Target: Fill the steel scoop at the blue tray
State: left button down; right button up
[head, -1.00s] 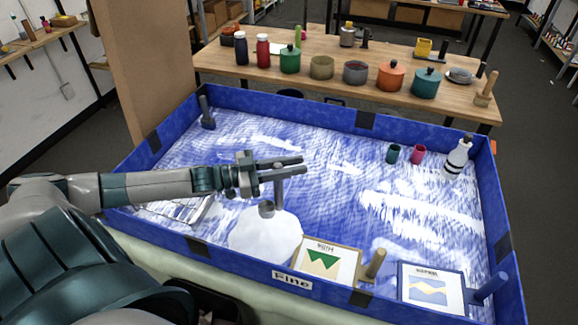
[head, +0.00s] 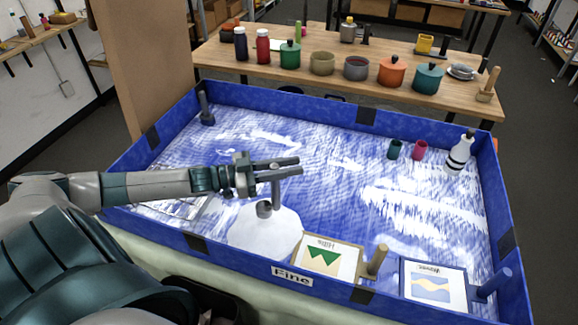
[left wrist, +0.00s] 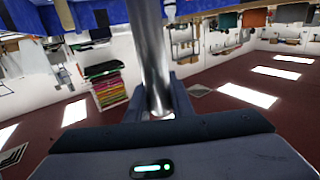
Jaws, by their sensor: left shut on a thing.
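The blue tray (head: 140,219) is a wide, low-walled box of blue and white sand, marked "Fine" on its front wall. My left gripper (head: 288,166) is shut on the upright grey handle of the steel scoop (head: 276,192), above the tray's front left part. The scoop's small round head (head: 264,209) is at the upper part of a smooth white mound (head: 264,236); I cannot tell whether it touches it or holds sand. In the left wrist view the shiny steel handle (left wrist: 152,60) runs up from the gripper. My right gripper is not in view.
A wooden table (head: 300,77) with pots and jars is behind.

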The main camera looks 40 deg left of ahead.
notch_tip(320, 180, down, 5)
jog(key=b, duration=0.4)
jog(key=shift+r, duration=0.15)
dwell(0.7)
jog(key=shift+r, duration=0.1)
dwell(0.4)
